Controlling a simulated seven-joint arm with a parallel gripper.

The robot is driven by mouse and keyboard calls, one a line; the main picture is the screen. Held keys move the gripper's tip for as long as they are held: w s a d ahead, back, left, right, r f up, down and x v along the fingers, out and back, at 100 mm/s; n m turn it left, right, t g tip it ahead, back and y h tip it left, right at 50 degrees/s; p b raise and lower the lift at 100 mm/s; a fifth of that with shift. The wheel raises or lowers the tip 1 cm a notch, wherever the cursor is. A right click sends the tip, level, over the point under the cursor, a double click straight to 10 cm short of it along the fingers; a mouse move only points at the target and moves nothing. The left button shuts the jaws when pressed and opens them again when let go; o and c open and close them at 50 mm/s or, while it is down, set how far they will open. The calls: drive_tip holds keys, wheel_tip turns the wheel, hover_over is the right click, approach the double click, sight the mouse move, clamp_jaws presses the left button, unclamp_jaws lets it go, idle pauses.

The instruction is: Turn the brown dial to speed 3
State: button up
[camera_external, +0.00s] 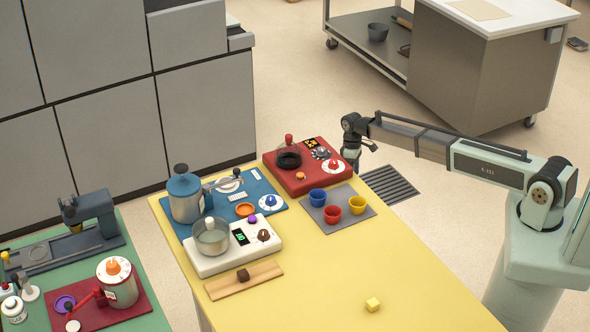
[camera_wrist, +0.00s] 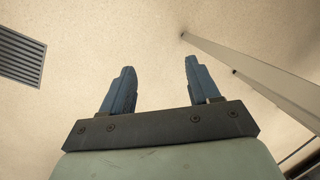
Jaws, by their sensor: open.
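The brown dial (camera_external: 264,235) sits on the right part of a white device (camera_external: 225,262) on the yellow table. Its setting is too small to read. A small dark display with green digits (camera_external: 240,237) is left of the dial. A glass pot (camera_external: 212,240) stands on the device's left part. My gripper (camera_external: 358,160) is up and to the right of the dial, beyond the red device near the table's far right edge. In the wrist view its two blue fingers (camera_wrist: 157,85) are apart with nothing between them, above bare floor.
A red device (camera_external: 312,180) stands further back. Several cups stand on a grey mat (camera_external: 363,213). The table's right half is mostly clear.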

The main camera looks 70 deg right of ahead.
drive_tip(key=w+d+r+n, duration=0.1)
drive_tip(key=w+d+r, duration=0.15)
drive_tip(key=r, duration=0.25)
drive_tip(key=w+d+r+h, duration=0.1)
drive_tip(key=w+d+r, duration=0.15)
drive_tip(key=r, duration=0.25)
drive_tip(key=w+d+r+n, duration=0.1)
drive_tip(key=w+d+r, duration=0.1)
drive_tip(key=w+r, duration=0.25)
drive_tip(key=w+a+r+n+h, duration=0.2)
drive_tip(key=w+a+r, duration=0.3)
drive_tip(key=a+r, duration=0.45)
drive_tip(key=w+a+r+n+h, duration=0.25)
drive_tip(key=w+a+r, duration=0.25)
drive_tip(key=a+r, duration=0.45)
wheel_tip(320, 180, up, 6)
drive_tip(key=n+t+y, duration=0.1)
drive_tip(key=n+y, duration=0.2)
drive_tip(key=n, duration=1.4)
hover_over(263, 232)
drive_tip(key=shift+m, duration=0.25)
wheel_tip(263, 232, down, 13)
drive_tip(key=shift+f, duration=0.15)
